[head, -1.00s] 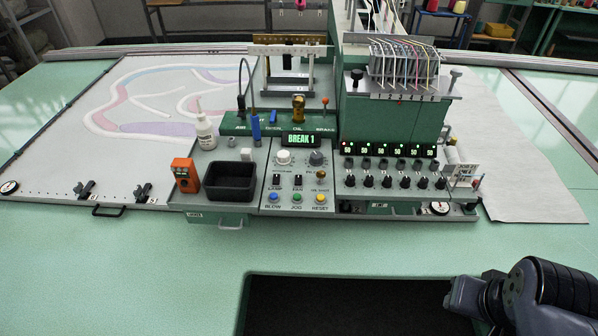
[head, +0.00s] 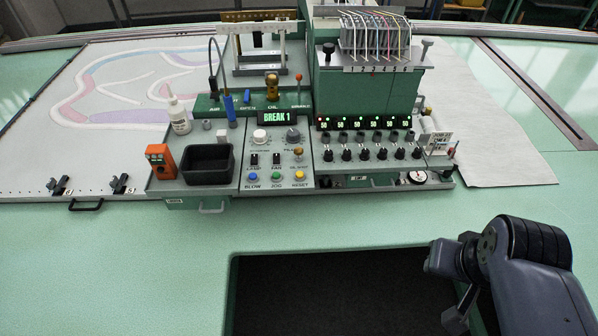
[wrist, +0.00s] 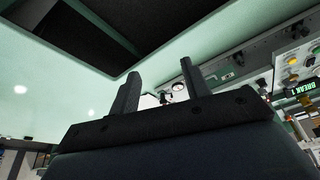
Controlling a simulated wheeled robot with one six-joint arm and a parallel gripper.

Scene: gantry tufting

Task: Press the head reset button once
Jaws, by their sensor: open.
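The yellow button (head: 299,175) labelled RESET sits at the right end of a row of three on the grey control panel (head: 262,160), beside the green JOG button (head: 276,178) and the blue BLOW button (head: 253,178). A yellow button, apparently the same one, shows at the right edge of the wrist view (wrist: 293,60). The display (head: 278,117) above reads BREAK 1. My gripper (wrist: 160,80) is open, with its two fingers apart and nothing between them. In the head view my arm is at the lower right, well away from the panel.
A black bin (head: 208,165) and an orange device (head: 161,161) stand left of the panel. Rows of black knobs (head: 371,154) lie to its right, below a green machine head (head: 365,95). A dark rectangular opening (head: 330,290) lies in front; the green table around it is clear.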

